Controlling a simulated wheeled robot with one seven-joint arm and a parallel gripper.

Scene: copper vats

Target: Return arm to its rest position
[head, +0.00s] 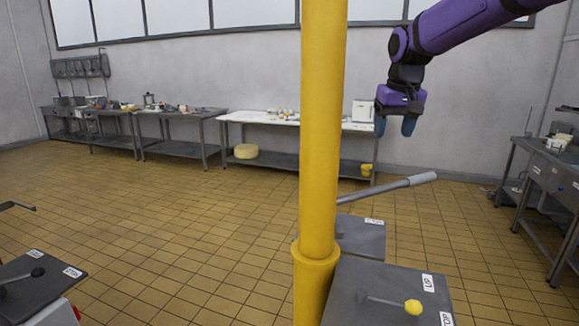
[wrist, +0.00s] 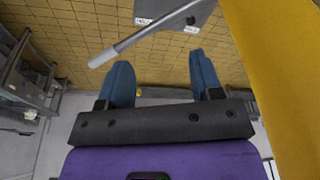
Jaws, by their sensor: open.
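My purple arm reaches in from the upper right of the head view. My gripper (head: 395,126) hangs at its end with blue fingertips pointing down, in the air right of the yellow column. In the wrist view my gripper (wrist: 160,82) shows two blue fingers set well apart, with nothing between them. The gripper is open and empty. A grey lever (head: 390,187) lies below it in the head view, apart from the fingers. The lever also shows beyond the fingertips in the wrist view (wrist: 140,36).
A thick yellow column (head: 322,120) stands close in front, left of my arm. Work tables (head: 180,115) line the back wall.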

